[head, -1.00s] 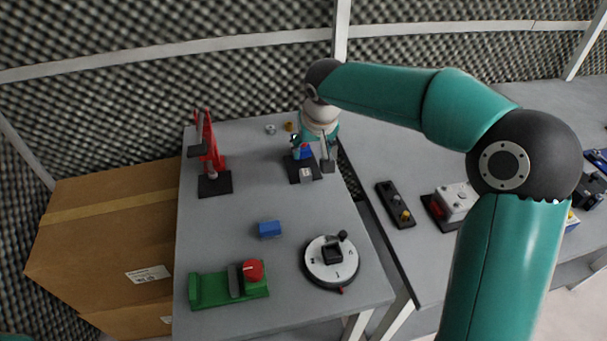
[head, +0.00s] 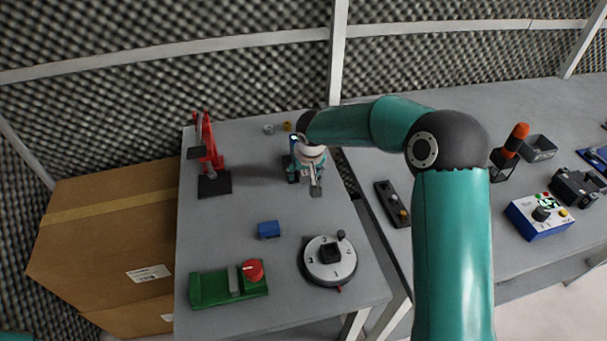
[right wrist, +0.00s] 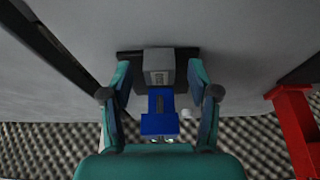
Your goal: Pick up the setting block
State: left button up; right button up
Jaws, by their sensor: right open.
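A grey block (right wrist: 159,62) with a small marked face, which looks like the setting block, sits at a black base with a blue upright part (right wrist: 160,118) in the right wrist view. My right gripper (right wrist: 160,75) is open, with one finger on each side of the block and the blue part. I cannot tell whether a finger touches them. In the head view my right gripper (head: 314,187) is over this device at the back right of the near table and hides most of it.
On the grey table (head: 240,205) are a red press (head: 207,150), a blue block (head: 269,229), a green fixture (head: 212,289) and a round dial (head: 330,262). A black switch strip (head: 392,203) lies on the right table. The table's middle is clear.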

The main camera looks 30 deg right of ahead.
grip_shut()
dwell(0.3)
